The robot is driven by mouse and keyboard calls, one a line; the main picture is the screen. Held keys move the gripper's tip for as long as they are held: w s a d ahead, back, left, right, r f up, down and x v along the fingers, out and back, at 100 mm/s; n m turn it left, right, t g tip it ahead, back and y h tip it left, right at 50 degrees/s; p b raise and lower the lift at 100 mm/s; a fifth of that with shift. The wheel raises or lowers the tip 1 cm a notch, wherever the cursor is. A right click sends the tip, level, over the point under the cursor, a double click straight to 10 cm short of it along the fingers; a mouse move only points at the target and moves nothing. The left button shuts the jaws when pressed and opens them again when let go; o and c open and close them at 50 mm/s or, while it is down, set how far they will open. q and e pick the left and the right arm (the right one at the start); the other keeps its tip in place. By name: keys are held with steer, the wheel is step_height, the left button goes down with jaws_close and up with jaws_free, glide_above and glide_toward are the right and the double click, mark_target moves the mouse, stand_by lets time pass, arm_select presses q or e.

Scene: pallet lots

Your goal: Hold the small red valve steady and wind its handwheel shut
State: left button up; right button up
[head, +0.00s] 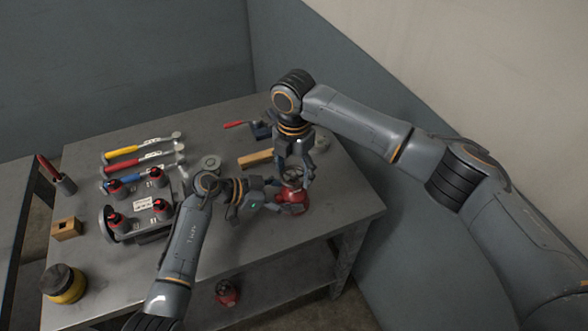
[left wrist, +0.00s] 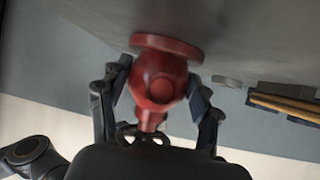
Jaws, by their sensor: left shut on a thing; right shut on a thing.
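The small red valve (head: 293,197) stands on the table near its right front edge. In the left wrist view, where the table is at the top, the valve (left wrist: 160,88) shows its round body and base flange. My left gripper (head: 278,203) reaches in from the left and is shut on the valve body, one finger on each side (left wrist: 157,100). My right gripper (head: 293,180) points down from above and is shut on the handwheel. The grey handwheel (left wrist: 150,134) shows partly in the left wrist view; my right fingers mostly hide it in the head view.
A rack (head: 125,228) with several red-topped pieces stands left of my left arm. Long-handled tools (head: 140,151) lie behind it. A wooden bar (head: 256,158) and a red-handled tool (head: 240,124) lie behind the valve. A yellow jar (head: 65,284) stands at front left.

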steer(key=m, duration=0.4)
steer(key=shift+f, duration=0.1)
steer(key=m, duration=0.8)
steer(key=shift+m, duration=0.3)
steer(key=m, duration=0.3)
steer(key=shift+m, duration=0.4)
steer(key=m, duration=0.4)
arm_select(q)
steer(key=shift+s, duration=0.1)
arm_select(e)
steer(key=m, duration=0.9)
steer(key=shift+m, duration=1.8)
